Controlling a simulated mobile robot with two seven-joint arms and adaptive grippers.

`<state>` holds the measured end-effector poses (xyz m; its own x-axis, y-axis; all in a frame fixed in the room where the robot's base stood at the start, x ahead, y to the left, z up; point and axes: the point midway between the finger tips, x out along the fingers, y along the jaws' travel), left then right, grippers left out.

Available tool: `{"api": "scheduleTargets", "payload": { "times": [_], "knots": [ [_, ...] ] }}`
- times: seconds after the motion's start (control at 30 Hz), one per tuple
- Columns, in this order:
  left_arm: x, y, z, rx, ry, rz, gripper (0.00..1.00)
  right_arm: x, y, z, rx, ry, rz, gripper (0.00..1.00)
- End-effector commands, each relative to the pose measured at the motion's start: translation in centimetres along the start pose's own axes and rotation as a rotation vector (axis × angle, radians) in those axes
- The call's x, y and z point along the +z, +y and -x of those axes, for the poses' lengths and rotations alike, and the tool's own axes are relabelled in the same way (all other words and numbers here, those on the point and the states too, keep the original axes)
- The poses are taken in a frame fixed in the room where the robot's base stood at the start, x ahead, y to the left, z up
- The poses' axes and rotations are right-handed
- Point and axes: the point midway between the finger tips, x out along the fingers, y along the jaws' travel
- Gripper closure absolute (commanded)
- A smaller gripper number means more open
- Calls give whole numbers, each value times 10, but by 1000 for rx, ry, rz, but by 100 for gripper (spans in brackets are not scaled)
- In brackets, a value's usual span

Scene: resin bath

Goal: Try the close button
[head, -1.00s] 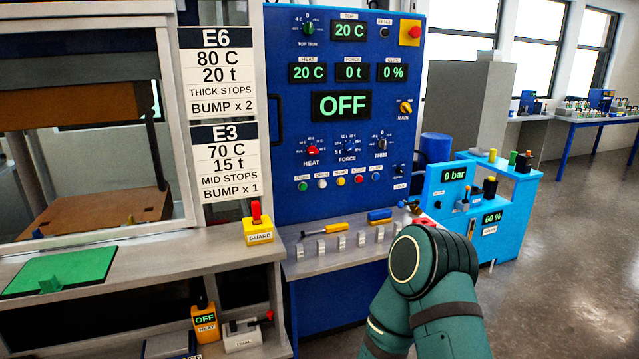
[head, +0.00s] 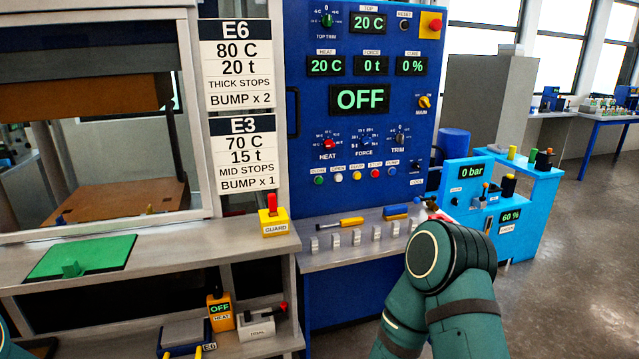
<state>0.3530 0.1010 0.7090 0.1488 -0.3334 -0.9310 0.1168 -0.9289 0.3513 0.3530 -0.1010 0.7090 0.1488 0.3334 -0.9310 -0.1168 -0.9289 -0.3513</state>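The close button is the green button (head: 319,180) at the left end of a row on the blue control panel (head: 302,25). Its small label above is barely legible. White, yellow, red and blue buttons sit to its right. The large display (head: 362,100) on the panel reads OFF. My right arm's teal links rise at the lower right in front of the panel's ledge. No gripper fingers can be made out, and neither gripper shows clearly. A small teal piece of my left arm shows at the lower left edge.
A yellow guard box (head: 275,226) with a red switch stands left of the ledge (head: 330,260). A screwdriver (head: 338,222) and several white blocks lie on the ledge. A press with a wooden plate (head: 115,200) is at left. A light blue cart (head: 463,178) stands at right.

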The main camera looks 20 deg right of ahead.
Motion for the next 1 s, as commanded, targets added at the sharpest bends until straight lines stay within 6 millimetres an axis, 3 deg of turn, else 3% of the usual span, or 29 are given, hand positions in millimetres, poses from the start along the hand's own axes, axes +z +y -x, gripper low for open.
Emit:
{"api": "scheduleTargets", "payload": {
  "times": [0.03, 0.07, 0.1, 1.0],
  "knots": [
    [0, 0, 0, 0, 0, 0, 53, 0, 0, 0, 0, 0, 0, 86],
    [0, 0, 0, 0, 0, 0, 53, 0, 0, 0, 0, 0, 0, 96],
    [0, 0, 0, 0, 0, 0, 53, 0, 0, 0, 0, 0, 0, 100],
    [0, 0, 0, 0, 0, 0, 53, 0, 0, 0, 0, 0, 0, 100]
  ]
}}
